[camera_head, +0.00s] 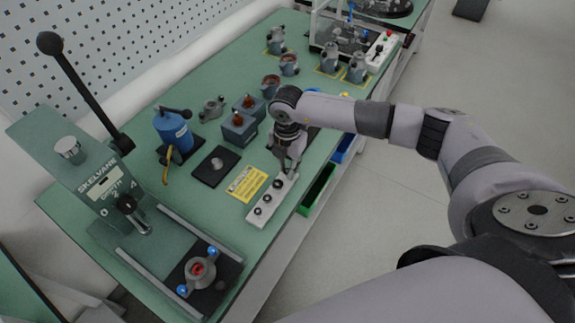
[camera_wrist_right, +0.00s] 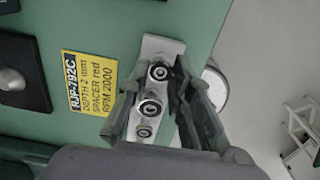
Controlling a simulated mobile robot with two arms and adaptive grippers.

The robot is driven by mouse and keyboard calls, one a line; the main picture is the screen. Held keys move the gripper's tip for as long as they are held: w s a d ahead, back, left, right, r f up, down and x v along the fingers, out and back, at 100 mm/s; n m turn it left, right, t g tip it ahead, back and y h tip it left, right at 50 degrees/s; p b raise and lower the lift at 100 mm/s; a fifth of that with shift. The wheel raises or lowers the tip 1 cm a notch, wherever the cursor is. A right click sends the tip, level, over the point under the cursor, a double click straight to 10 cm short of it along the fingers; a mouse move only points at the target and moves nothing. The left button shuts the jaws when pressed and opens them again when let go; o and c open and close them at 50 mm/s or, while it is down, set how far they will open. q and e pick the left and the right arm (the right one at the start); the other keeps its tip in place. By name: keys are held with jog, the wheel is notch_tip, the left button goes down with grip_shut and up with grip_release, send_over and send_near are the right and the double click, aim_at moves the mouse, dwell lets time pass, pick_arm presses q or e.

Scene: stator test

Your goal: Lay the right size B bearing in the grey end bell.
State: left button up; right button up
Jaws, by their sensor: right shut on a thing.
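A white bearing block (camera_head: 250,217) lies near the table's front edge, with several dark-ringed bearings (camera_head: 266,198) in a row; it also shows in the right wrist view (camera_wrist_right: 165,47). My right gripper (camera_head: 290,171) points down at the block's far end, its jaws shut on a bearing. In the wrist view, one bearing (camera_wrist_right: 158,72) shows between the fingertips. The size marks are unreadable. A grey flanged part (camera_head: 200,279), apparently the end bell, sits between blue clamps at the press, with red inside. My left gripper is out of view.
A yellow card (camera_head: 247,184) reading "SPACER red" lies beside the block. A lever press (camera_head: 100,185) stands at left. A black pad (camera_head: 204,178), a blue device (camera_head: 173,130) and grey housings (camera_head: 288,64) stand behind. A green bin (camera_head: 318,188) hangs at the front edge.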

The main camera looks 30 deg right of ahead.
jog(key=shift+r+p, duration=1.15)
jog(key=shift+r, duration=0.4)
jog(key=shift+a, duration=0.1)
